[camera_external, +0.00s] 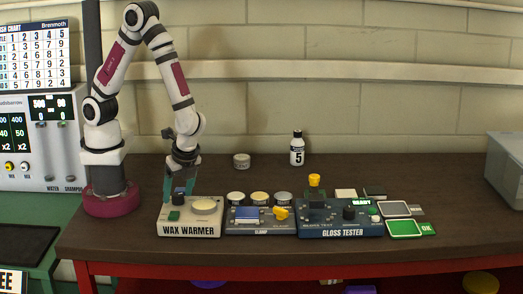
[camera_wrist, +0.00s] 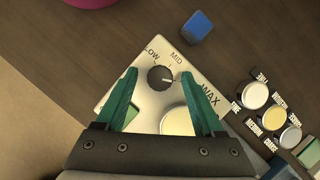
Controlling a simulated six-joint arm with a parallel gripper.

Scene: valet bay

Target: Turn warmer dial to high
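The white wax warmer (camera_external: 189,218) stands on the bench below my gripper. Its dark round dial (camera_wrist: 160,78) shows in the wrist view between my fingertips, with a pale pointer mark toward the right. LOW and MID are legible on the panel beyond the dial; no HIGH label can be read, and my right finger covers part of the panel. My gripper (camera_wrist: 159,74) is open, its teal fingers on either side of the dial; I cannot tell whether they touch it. In the external view my gripper (camera_external: 181,181) is pointed down over the dial (camera_external: 178,199).
The warmer also has a green button (camera_external: 174,215) and a cream round lid (camera_external: 204,206). A clamp unit (camera_external: 250,222) and the gloss tester (camera_external: 342,232) stand to its right. A blue block (camera_wrist: 196,27) lies beyond the warmer. A bottle (camera_external: 297,149) stands behind.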

